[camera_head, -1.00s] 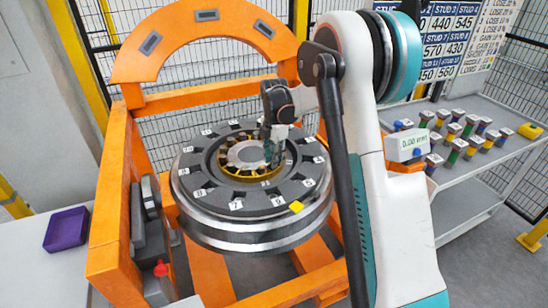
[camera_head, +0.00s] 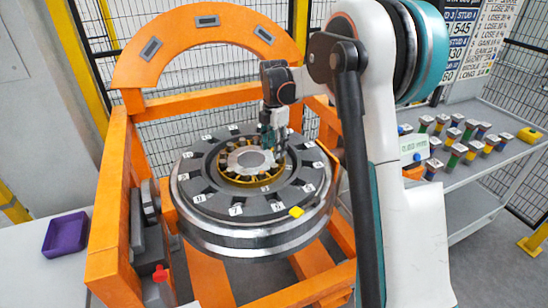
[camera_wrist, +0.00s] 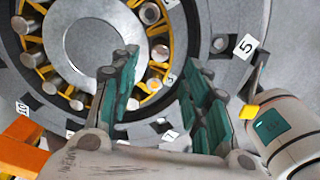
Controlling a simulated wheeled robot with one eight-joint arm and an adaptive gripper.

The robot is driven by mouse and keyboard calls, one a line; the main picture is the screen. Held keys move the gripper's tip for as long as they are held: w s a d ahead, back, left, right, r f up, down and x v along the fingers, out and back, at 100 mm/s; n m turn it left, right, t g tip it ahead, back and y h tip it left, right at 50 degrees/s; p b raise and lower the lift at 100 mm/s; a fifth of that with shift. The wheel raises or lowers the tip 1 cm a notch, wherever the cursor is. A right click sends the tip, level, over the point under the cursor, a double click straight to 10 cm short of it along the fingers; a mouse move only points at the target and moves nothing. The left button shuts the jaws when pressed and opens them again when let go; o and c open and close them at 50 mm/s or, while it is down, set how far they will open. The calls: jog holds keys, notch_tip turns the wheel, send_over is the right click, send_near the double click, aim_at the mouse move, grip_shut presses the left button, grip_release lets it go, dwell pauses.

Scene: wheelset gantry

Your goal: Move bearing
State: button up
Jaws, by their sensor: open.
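The bearing (camera_head: 245,178) sits in the middle of the round grey wheel (camera_head: 222,222). It has a yellow cage, metal rollers and a pale disc at its centre. My gripper (camera_head: 275,153) is over its right side, fingers pointing down. In the wrist view the bearing (camera_wrist: 93,100) fills the upper left. My gripper (camera_wrist: 160,85) shows two green-padded fingers spread apart with nothing between them. One finger overlaps the bearing's edge and the other is over the grey ring. Whether a fingertip touches anything cannot be told.
An orange gantry frame (camera_head: 112,200) surrounds the wheel, with an arch behind. White number tags and a yellow marker (camera_head: 297,212) lie on the ring. A purple tray (camera_head: 66,235) is at left. A shelf (camera_head: 480,185) at right holds several coloured studs and a display box (camera_head: 414,148).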

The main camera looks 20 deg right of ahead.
jog(key=shift+r, duration=2.5)
jog(key=s+a+r+m+t+b, duration=0.1)
jog(key=s+a+r+m, duration=0.1)
jog(key=s+m, duration=0.3)
jog(key=s+a+r+m+t+b, duration=0.1)
jog(key=s+a+r+m+t, duration=0.15)
jog(key=s, duration=0.45)
jog(key=s+a+r+m, duration=0.2)
jog(key=s+a+m, duration=0.15)
jog(key=s, duration=0.25)
jog(key=s+a+f+m+t+b, duration=0.1)
jog(key=s+f+m+t, duration=0.1)
jog(key=s+m, duration=0.3)
jog(key=s+a+f+m+t+b, duration=0.1)
jog(key=s+f+m, duration=0.4)
jog(key=s, duration=0.5)
jog(key=shift+s+a+t, duration=0.35)
jog(key=shift+s, duration=0.05)
